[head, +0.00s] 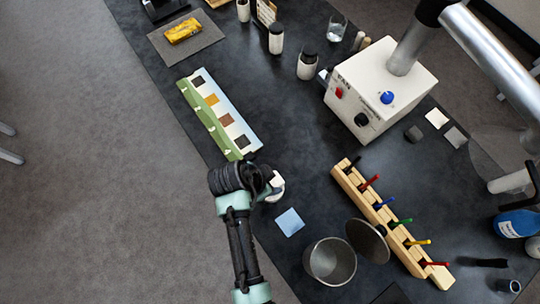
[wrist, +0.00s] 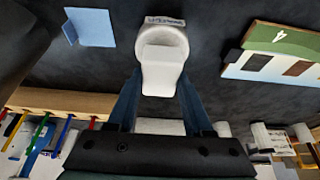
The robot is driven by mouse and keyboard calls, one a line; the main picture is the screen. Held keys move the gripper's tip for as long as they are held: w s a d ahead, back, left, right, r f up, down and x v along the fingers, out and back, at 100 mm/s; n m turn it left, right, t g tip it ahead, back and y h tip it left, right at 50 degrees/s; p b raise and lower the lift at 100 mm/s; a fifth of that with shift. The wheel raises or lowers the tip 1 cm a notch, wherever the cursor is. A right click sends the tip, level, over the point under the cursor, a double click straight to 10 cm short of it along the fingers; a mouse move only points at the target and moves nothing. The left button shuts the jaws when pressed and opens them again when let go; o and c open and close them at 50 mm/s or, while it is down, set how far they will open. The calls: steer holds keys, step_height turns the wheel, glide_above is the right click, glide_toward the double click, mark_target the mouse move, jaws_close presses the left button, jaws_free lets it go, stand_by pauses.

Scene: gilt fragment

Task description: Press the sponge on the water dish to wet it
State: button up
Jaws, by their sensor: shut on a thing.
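My gripper (wrist: 158,84) is shut on a small white block, which I take to be the sponge (wrist: 160,70). A round white dish with a label on its rim (wrist: 176,34) sits on the dark table just beyond the fingertips. The sponge overlaps the dish in the wrist view; I cannot tell whether it presses on the dish's inside or hangs just above. In the head view my gripper (head: 268,184) is low over the table and covers much of the dish (head: 277,190). Any water is not visible.
A green-edged swatch board (head: 216,112) lies close above the gripper. A light blue square (head: 290,222) lies below right. A metal cup (head: 330,262), a wooden rack of coloured sticks (head: 390,225) and a white instrument box (head: 380,88) stand to the right. The table's left edge is near.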

steer(key=shift+r+p, duration=2.5)
steer(key=shift+r, duration=0.5)
steer(key=shift+f, duration=0.1)
steer(key=f+n+b, duration=0.1)
steer(key=b, duration=0.1)
steer(key=shift+w+f+n+t+b, duration=0.1)
steer(key=shift+w+n+t+b, duration=0.05)
steer(key=shift+n+t+b, duration=0.15)
steer(key=n+b, duration=0.1)
steer(key=n+y+b, duration=0.1)
steer(key=b, duration=0.1)
steer(key=shift+w+f+t, duration=0.3)
steer(key=shift+f, duration=0.05)
steer(key=n+b, duration=0.1)
steer(key=n+y+b, duration=0.1)
steer(key=n, duration=0.1)
steer(key=shift+w+t, duration=0.25)
steer(key=shift+t, duration=0.05)
steer(key=n+b, duration=0.1)
steer(key=n, duration=0.1)
steer(key=n+y+b, duration=0.1)
steer(key=shift+w+d+r+b, duration=0.1)
steer(key=shift+w+r+b, duration=0.15)
steer(key=shift+b, duration=0.1)
steer(key=shift+r+n+y, duration=0.2)
steer(key=shift+n+y, duration=0.1)
steer(key=shift+n, duration=0.3)
